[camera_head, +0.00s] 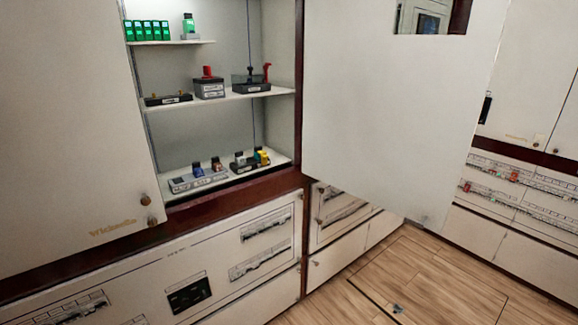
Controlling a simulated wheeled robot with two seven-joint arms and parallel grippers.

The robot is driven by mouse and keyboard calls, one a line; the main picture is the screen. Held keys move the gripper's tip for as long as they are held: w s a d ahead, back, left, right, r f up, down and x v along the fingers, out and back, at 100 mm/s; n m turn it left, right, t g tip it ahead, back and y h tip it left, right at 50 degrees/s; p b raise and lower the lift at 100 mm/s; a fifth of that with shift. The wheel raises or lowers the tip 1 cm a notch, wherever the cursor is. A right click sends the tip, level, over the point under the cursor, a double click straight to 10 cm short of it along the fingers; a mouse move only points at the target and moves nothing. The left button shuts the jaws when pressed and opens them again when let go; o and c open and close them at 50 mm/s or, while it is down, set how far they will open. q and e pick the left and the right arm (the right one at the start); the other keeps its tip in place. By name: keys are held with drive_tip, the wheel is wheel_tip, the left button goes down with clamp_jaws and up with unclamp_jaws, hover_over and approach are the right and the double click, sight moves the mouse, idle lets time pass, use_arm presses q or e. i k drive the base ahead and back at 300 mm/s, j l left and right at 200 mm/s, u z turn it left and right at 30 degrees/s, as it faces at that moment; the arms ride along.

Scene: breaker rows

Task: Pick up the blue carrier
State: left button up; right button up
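A small blue item (197,171) stands on a long grey tray (184,184) on the lowest shelf of the open cabinet. It is too small to tell whether it is the blue carrier. A small dark bluish object (398,309) lies on the wooden floor near the bottom edge of the view; its shape is unclear. Neither of my grippers is in view.
The cabinet's upper shelf (177,42) holds green blocks; the middle shelf (222,99) holds several dark devices. A large white door panel (385,95) covers the middle. Breaker panels (245,245) line the cabinet fronts. The wooden floor (455,275) is mostly clear.

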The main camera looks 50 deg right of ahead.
sight(197, 171)
drive_tip(key=z, duration=0.9)
